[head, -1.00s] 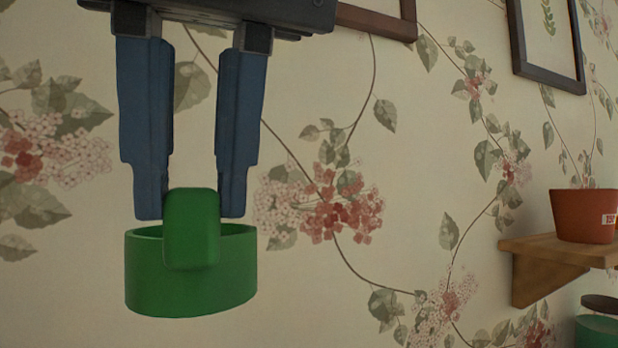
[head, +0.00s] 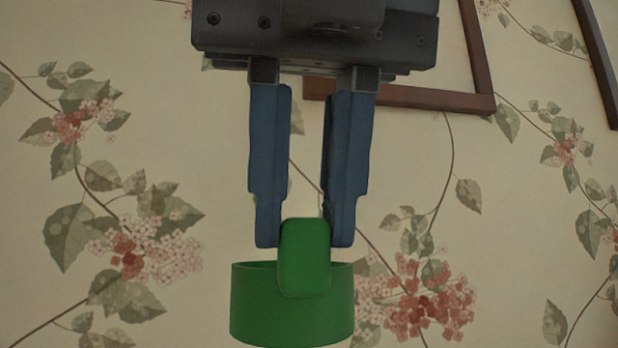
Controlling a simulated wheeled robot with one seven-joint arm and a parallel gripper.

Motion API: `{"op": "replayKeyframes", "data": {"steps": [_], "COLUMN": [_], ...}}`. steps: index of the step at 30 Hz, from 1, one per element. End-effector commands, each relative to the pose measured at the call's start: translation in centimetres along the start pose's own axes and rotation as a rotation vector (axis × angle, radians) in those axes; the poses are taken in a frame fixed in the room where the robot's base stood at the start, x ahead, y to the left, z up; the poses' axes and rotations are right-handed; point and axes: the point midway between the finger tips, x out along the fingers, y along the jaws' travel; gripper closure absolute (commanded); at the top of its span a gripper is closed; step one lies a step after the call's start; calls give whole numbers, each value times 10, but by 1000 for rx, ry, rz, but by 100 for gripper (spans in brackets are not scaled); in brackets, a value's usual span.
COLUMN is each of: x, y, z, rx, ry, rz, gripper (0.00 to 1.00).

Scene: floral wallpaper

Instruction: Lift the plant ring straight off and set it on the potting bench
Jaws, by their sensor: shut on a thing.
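The plant ring (head: 290,318) is a green round band with a raised block-shaped tab (head: 305,257) on its near side. It hangs roughly level at the lower middle of the head view. My gripper (head: 305,236) is above it, pointing down, with its two blue fingers shut on the tab from left and right. Nothing shows touching the ring other than the fingers. Its lower edge is close to the bottom of the picture. The potting bench is not in view.
Floral wallpaper fills the background. A brown picture frame (head: 480,60) hangs behind my gripper at upper right, and part of another frame (head: 597,50) shows at the right edge. No obstacle shows beside the ring.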

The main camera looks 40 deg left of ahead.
Motion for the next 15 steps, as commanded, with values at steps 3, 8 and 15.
{"op": "replayKeyframes", "data": {"steps": [3, 8, 15], "x": [-9, -19, -34], "y": [0, 0, 0], "z": [4, 8, 15], "rx": [0, 0, 0], "ry": [-1, -1, -1], "rz": [0, 0, -1], "gripper": [100, 100, 100]}}
